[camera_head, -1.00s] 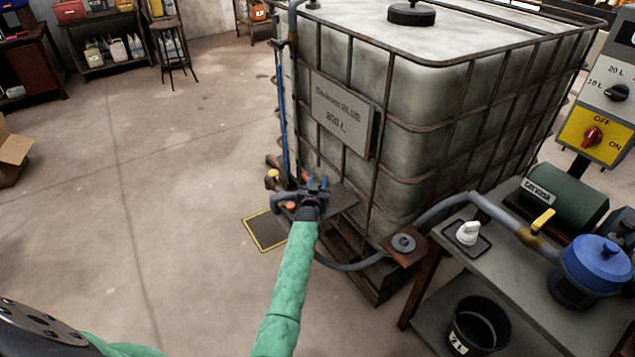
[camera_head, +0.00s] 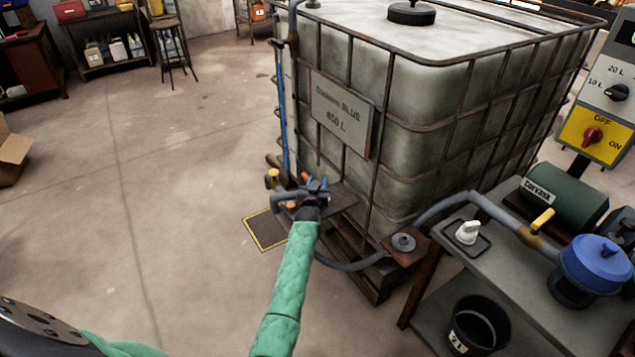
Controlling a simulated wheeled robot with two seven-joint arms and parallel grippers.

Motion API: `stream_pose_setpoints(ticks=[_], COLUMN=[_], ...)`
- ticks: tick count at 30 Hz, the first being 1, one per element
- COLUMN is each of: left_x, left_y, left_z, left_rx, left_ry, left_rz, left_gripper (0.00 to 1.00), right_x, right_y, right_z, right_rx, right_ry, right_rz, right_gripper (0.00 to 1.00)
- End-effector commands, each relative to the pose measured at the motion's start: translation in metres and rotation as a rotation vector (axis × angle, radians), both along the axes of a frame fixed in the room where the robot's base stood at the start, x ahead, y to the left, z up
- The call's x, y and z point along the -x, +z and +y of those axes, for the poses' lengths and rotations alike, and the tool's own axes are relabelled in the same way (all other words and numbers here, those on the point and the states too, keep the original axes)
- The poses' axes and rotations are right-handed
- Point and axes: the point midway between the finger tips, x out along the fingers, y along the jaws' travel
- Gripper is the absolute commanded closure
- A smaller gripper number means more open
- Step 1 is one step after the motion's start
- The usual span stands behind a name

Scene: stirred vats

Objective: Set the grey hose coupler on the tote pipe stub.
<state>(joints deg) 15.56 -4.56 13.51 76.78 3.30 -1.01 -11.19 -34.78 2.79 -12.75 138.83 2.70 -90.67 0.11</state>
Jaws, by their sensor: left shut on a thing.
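My left gripper (camera_head: 312,190) is at the lower front corner of the caged tote (camera_head: 425,145), its green-sleeved arm coming up from below. It is shut on the grey hose coupler (camera_head: 283,200), which is small here and partly hidden by the gripper. The tote pipe stub cannot be made out clearly; orange and yellow parts (camera_head: 272,177) show just beyond the gripper. I cannot tell whether the coupler touches the stub. A grey hose (camera_head: 345,266) loops from near the gripper to a rusty bracket (camera_head: 405,246). My right gripper is not in view.
A black bucket (camera_head: 478,325) stands below. A yellow-edged floor mark (camera_head: 266,231) lies beside the tote.

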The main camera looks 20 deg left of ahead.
Motion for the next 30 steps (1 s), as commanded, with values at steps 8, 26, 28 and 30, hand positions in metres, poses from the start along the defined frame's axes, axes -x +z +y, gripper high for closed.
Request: stream_pose_setpoints(ticks=[8,26,28,30], left_x=[-0.0002,-0.0001,0.0000,0.0000], left_y=[-0.0049,-0.0100,-0.0105,-0.0105], left_z=[0.0000,0.0000,0.0000,0.0000], left_rx=[0.000,0.000,0.000,0.000], left_ry=[0.000,0.000,0.000,0.000], left_rz=[0.000,0.000,0.000,0.000], left_gripper=[0.89,0.55,0.55,0.55], right_x=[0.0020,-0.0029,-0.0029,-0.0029], right_y=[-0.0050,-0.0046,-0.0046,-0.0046], right_z=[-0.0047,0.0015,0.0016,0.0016], right_rx=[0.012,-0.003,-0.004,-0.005], right_ry=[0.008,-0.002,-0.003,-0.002], right_rz=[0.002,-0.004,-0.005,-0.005], right_gripper=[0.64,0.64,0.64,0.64])
